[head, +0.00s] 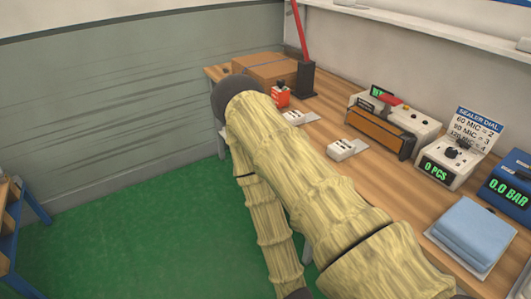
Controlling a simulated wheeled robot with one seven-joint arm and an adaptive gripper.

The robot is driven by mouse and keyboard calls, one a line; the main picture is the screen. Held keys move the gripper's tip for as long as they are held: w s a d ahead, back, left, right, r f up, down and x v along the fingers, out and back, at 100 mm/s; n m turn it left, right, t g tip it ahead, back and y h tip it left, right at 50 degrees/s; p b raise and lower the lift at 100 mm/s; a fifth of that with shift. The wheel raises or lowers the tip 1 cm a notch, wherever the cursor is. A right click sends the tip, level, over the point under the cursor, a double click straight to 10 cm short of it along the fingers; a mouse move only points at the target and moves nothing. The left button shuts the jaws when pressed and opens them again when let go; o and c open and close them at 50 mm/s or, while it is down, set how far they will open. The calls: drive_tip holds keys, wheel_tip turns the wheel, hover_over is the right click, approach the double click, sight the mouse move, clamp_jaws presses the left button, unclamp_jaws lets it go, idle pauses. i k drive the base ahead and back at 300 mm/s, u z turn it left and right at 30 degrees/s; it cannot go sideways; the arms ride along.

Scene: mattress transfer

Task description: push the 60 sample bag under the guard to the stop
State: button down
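Two small pale items, possibly sample bags or blocks, lie on the wooden bench: the farther pale item (295,118) and the nearer pale item (346,149). I cannot read any marking on them, so I cannot tell which is the 60 sample bag. A sealer (408,118) with a green display, a red part on top and a brown-orange front bar (378,134), perhaps the guard, stands behind the nearer item. No stop can be made out. My arm crosses the middle of the head view; my gripper does not show.
The bench (325,118) also carries a cardboard box (265,68), a black post with a red lever (305,78), a small red object (280,98), a "0 PCS" device (447,165), a sealer dial sign (478,130), a "0.0 BAR" unit (510,190) and blue folded sheets (472,232).

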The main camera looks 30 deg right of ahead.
sight(340, 150)
drive_tip(key=u, duration=1.65)
drive_tip(key=k, duration=1.05)
drive_tip(key=z, duration=1.7)
drive_tip(key=i, duration=0.45)
